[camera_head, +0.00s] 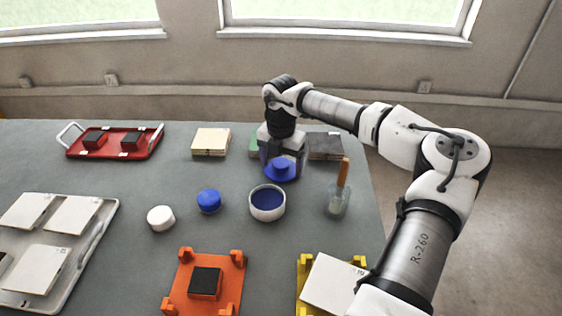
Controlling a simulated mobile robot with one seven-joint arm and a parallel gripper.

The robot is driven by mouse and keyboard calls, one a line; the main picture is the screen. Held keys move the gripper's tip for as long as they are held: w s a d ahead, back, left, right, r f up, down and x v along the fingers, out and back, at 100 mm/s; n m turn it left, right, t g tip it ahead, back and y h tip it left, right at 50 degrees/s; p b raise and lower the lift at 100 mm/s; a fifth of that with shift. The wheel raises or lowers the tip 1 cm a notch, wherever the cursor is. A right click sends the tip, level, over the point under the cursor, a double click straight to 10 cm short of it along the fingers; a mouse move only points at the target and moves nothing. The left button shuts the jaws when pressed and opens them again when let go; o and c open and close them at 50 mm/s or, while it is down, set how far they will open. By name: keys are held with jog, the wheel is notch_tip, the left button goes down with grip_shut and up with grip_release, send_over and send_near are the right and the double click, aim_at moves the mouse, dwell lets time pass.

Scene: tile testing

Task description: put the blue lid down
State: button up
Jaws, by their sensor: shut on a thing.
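The blue lid (282,172) is a wide disc with a raised knob in the middle. My gripper (281,160) points down from above and is shut on the lid's knob. The lid is just behind the white round pot (267,214), which is open at the top and shows dark blue inside. Whether the lid touches the table or hangs a little above it, I cannot tell. The fingertips are partly hidden by the lid and the gripper body.
A blue cap (209,201) and a white cap (161,218) lie left of the pot. A jar with a brush (339,202) stands right. Tile stacks (211,142) and a red tray (113,155) lie behind. Orange (232,286) and yellow (305,272) fixtures stand in front.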

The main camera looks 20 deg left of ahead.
aim_at(281, 162)
jog(key=shift+f, duration=0.1)
jog(key=shift+f, duration=0.15)
jog(key=o, duration=0.9)
jog(key=shift+r, duration=0.2)
notch_tip(281, 162, up, 12)
jog(key=shift+r+b, duration=0.1)
jog(key=shift+b, duration=0.95)
